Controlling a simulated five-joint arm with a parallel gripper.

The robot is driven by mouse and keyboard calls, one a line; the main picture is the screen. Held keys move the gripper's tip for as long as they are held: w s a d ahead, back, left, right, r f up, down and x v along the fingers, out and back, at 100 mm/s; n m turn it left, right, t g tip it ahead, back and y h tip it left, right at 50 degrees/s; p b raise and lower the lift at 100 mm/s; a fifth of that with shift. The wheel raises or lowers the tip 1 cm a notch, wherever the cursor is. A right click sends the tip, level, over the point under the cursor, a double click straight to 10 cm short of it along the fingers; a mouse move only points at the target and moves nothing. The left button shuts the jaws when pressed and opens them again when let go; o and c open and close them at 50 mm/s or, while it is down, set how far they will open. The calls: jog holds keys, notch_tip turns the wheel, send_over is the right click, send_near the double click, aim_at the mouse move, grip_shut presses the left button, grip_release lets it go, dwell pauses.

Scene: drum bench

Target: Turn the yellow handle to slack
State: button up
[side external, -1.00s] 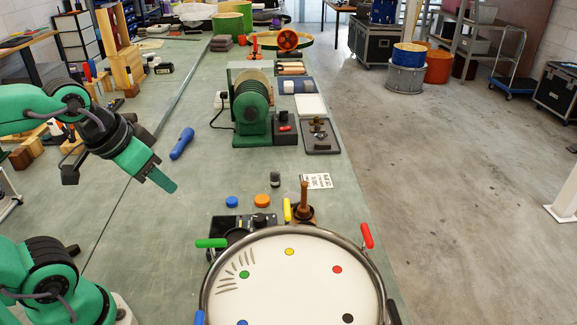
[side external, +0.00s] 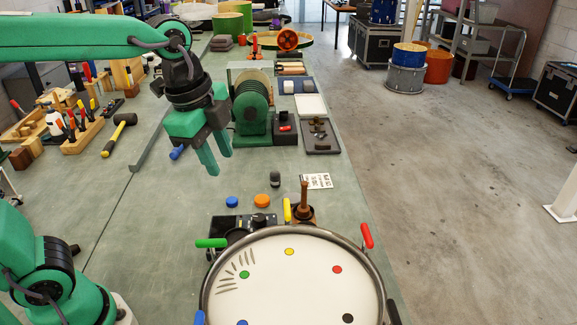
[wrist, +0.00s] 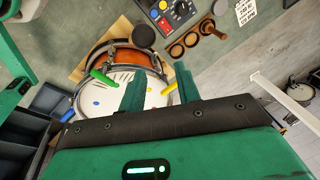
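The yellow handle (side external: 287,209) stands at the far rim of the drum (side external: 290,285), close to upright in the side view. In the wrist view the yellow handle (wrist: 170,89) shows between my two fingers, but farther off than they are. A green handle (side external: 211,243) is at the rim's left and a red handle (side external: 367,235) at its right. My gripper (side external: 219,161) is in the air above the bench, behind and left of the yellow handle. Its fingers (wrist: 161,87) point down, apart and empty. Nothing touches the handle.
A green wheel machine (side external: 251,110) stands behind my gripper. The bench left of the discs is clear.

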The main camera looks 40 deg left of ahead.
aim_at(287, 206)
jog(key=w+d+m+g, duration=0.1)
jog(key=w+d+m, duration=0.1)
jog(key=d+m, duration=0.1)
jog(key=w+d+m, duration=0.2)
jog(key=d+m, duration=0.2)
jog(key=m, duration=0.1)
jog(key=w+d+f+m+g, duration=0.1)
jog(key=w+d+m, duration=0.1)
jog(key=d+m, duration=0.1)
jog(key=shift+d+m+g+y, duration=0.25)
jog(key=shift+m+g+y, duration=0.05)
jog(key=shift+m, duration=0.6)
jog(key=shift+f, duration=3.9)
jog(key=shift+c, duration=0.4)
grip_shut()
